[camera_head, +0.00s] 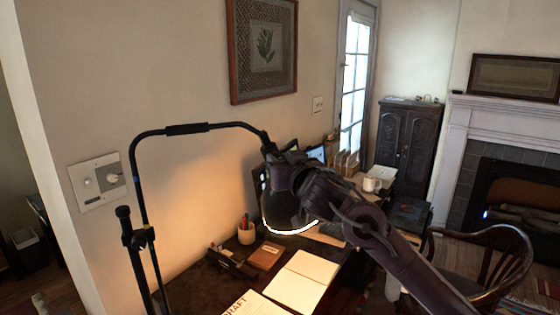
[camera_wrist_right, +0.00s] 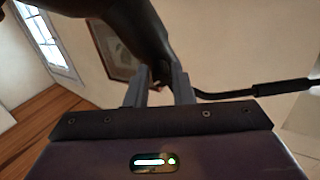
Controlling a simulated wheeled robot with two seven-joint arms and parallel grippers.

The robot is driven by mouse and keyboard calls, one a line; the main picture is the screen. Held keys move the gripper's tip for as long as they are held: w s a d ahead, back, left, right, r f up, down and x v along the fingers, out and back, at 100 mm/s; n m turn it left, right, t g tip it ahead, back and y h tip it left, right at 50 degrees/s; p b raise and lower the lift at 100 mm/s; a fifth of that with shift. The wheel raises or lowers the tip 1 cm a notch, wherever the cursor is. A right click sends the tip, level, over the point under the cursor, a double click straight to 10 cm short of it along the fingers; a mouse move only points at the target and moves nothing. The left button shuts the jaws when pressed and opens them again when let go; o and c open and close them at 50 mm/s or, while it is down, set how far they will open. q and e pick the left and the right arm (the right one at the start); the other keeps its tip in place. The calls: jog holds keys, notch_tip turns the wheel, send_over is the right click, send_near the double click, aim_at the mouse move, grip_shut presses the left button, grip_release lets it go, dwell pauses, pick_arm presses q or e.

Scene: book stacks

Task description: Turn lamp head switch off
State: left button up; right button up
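The desk lamp has a thin black arm (camera_head: 185,129) and a dark lamp head (camera_head: 283,212). Its lower rim glows bright white and warm light falls on the wall and desk, so the lamp is lit. My right gripper (camera_head: 272,163) is at the top of the head, near where the lamp arm meets it. In the right wrist view my right gripper's fingers (camera_wrist_right: 161,85) are apart, with the dark lamp head (camera_wrist_right: 140,35) just beyond and partly between them. I cannot tell whether they touch it. The switch is not clearly visible. My left gripper is not in view.
The desk below holds a pen cup (camera_head: 246,233), an open notebook (camera_head: 301,281) and a white mug (camera_head: 371,184). A wooden chair (camera_head: 487,265) stands at right. A wall plate (camera_head: 99,182) and a framed picture (camera_head: 264,48) are on the wall.

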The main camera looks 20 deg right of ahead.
grip_shut()
jog(key=shift+n, duration=0.4)
jog(key=shift+r+n+h+b, duration=0.15)
jog(key=shift+n+b, duration=1.5)
jog(key=shift+n, duration=2.5)
jog(key=shift+r+n+h+b, duration=0.15)
jog(key=shift+n+b, duration=1.5)
jog(key=shift+n, duration=2.5)
jog(key=shift+o, duration=2.3)
grip_release()
jog(key=shift+f, duration=0.15)
